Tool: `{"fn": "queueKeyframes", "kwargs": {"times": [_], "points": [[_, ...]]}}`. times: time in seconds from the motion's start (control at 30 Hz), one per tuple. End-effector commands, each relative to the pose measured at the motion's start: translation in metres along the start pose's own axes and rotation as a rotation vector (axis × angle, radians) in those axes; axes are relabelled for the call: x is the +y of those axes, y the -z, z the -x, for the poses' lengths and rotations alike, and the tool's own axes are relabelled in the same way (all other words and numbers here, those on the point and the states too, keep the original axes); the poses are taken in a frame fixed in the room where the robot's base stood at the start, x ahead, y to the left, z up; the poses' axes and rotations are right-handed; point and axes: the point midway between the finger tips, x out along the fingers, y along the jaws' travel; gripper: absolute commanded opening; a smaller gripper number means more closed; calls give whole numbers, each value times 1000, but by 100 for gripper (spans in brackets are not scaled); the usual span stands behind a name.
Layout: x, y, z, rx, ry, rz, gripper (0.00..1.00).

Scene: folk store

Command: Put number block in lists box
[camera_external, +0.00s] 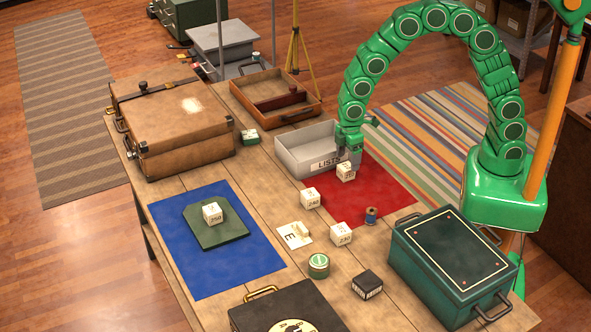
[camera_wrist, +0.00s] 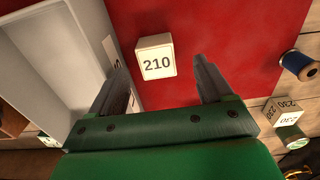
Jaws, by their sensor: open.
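A white number block marked 210 (camera_wrist: 156,58) sits on the red mat (camera_wrist: 225,40); in the external view the block (camera_external: 345,173) is just below my gripper. My gripper (camera_external: 348,158) points down over it. In the wrist view my open gripper (camera_wrist: 160,66) has one finger on each side of the block, with gaps and nothing held. The grey lists box (camera_external: 294,163), with a LISTS label, stands open beside the block and looks empty. Its wall also shows at the left of the wrist view (camera_wrist: 97,25). Other number blocks marked 240 (camera_external: 310,198) and 230 (camera_external: 341,233) stand nearby.
Another block (camera_external: 212,213) sits on a green board on the blue mat (camera_external: 180,240). A blue spool (camera_external: 371,215), a letter tile (camera_external: 294,235), a green tin (camera_external: 318,265) and a dark block (camera_external: 367,285) lie around. A green case (camera_external: 450,262) and brown suitcase (camera_external: 175,120) flank the table.

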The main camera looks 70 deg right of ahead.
Motion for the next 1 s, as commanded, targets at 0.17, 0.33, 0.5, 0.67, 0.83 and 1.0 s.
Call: {"fn": "queueKeyframes", "kwargs": {"times": [0.17, 0.33, 0.5, 0.67, 0.83, 1.0], "points": [[2, 0, -13, 0, 0, 0, 80], [4, 0, -34, -2, 0, 0, 80], [4, 1, -49, -1, 0, 0, 80], [4, 2, -50, 2, -1, 0, 80], [4, 2, -50, 2, -1, 0, 68], [4, 2, -50, 2, -1, 0, 42]]}}
